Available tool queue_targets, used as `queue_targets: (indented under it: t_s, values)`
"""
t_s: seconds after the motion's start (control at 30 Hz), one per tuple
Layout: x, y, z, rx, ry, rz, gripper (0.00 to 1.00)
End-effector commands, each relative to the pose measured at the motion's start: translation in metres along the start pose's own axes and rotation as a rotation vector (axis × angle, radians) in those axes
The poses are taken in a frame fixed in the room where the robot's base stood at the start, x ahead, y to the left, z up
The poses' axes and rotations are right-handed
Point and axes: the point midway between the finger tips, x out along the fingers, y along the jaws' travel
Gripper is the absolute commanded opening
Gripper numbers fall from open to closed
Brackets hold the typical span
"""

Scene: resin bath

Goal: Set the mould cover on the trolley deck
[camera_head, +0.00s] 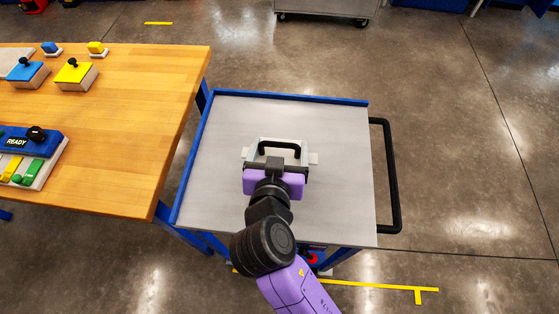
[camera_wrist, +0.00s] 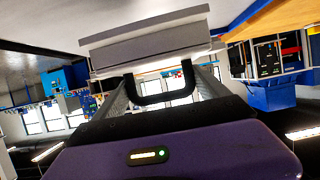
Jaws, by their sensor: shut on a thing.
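The mould cover (camera_head: 312,158) is a pale grey-white block with a black loop handle, seen over the middle of the trolley deck (camera_head: 340,200). My gripper (camera_head: 277,163) is shut on the handle, on the near side of the cover in the head view. In the wrist view the cover (camera_wrist: 150,48) fills the top middle, its handle toward my gripper (camera_wrist: 160,88). My purple gripper body hides part of the deck in the head view. I cannot tell whether the cover touches the deck or hangs above it.
The trolley has a blue rim and a black push handle (camera_head: 394,175) at right. A wooden table (camera_head: 130,130) stands at left with a blue block (camera_head: 28,72), a yellow block (camera_head: 75,74) and a READY panel (camera_head: 28,140). Bare deck surrounds the cover.

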Motion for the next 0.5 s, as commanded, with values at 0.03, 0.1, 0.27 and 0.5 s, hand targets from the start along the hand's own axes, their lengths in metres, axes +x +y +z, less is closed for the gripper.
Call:
queue_targets:
  t_s: [0.03,0.1,0.27,0.5]
  values:
    - [0.002,0.0,0.005,-0.001,0.003,-0.001,0.11]
    - [0.006,0.0,0.013,0.001,0.004,-0.001,0.11]
    - [0.009,-0.001,0.021,0.002,0.006,-0.001,0.11]
    - [0.021,0.0,0.047,-0.001,0.004,-0.001,0.11]
